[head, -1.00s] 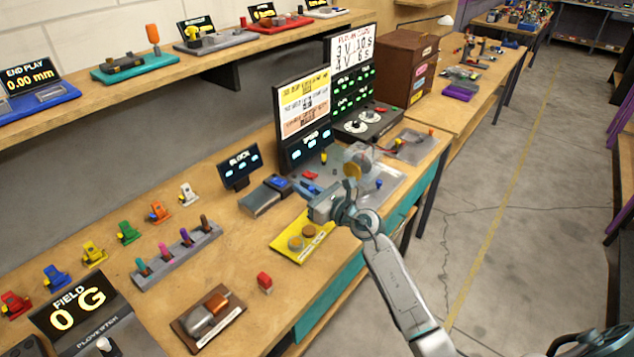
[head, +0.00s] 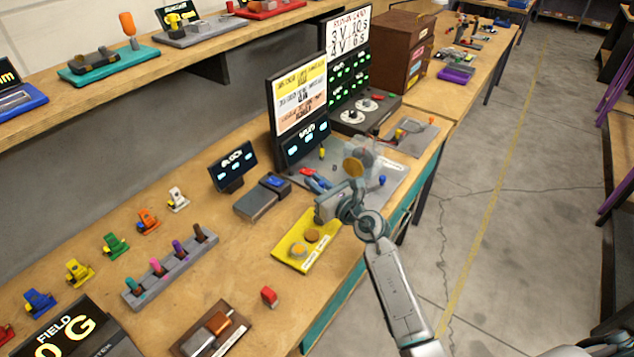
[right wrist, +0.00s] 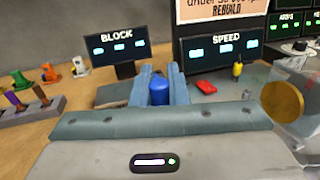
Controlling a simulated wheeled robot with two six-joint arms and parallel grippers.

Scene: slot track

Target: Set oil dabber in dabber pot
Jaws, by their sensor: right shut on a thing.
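My right gripper (head: 322,203) is over the bench, near the back edge of the yellow tray. In the right wrist view its two fingers (right wrist: 160,88) are closed around a blue rounded piece (right wrist: 158,92), which looks like the oil dabber's handle. The lower part of this piece is hidden by the gripper body. A small grey cylinder (right wrist: 248,93) stands on the grey mat. I cannot tell which of these is the dabber pot. My left gripper is not in view.
A BLOCK display (head: 233,166) and a grey box (head: 256,202) stand left of the gripper. A clear disc-like part with a tan disc (head: 353,167) stands just behind it.

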